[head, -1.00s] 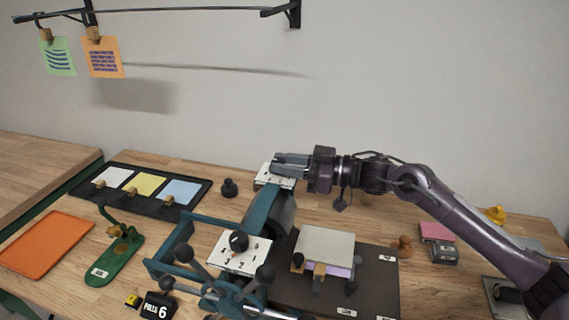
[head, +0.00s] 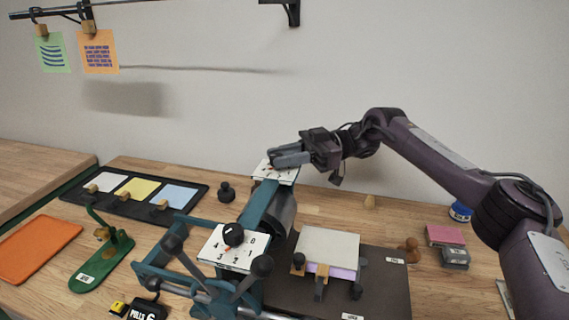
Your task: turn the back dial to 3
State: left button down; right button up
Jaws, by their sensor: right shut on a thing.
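The back dial's white plate (head: 286,178) sits at the far end of the teal press frame. My right gripper (head: 276,158) comes in from the right over this plate, shut on the back dial's knob. The fingers hide the knob and its pointer, and most of the plate's numbers, so I cannot read the setting. The front dial (head: 233,234) is a black knob with a red mark on a white numbered plate (head: 252,256), nearer me on the same press. My left gripper is not in view.
A dark board with a pale block (head: 327,250) lies right of the press. A black tray (head: 140,205) with coloured cards and a green stand (head: 105,262) are on the left. A small black weight (head: 226,192) stands left of the back dial. The wall is behind.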

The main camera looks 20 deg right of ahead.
jog(key=shift+w+n+g, duration=0.2)
jog(key=shift+n+g, duration=0.8)
jog(key=shift+g, duration=0.5)
jog(key=shift+w+a+n+g+h, duration=0.1)
jog(key=shift+n+g+h, duration=0.6)
jog(key=shift+g, duration=0.5)
jog(key=shift+n+g, duration=0.6)
jog(key=shift+g, duration=0.1)
jog(key=o, duration=1)
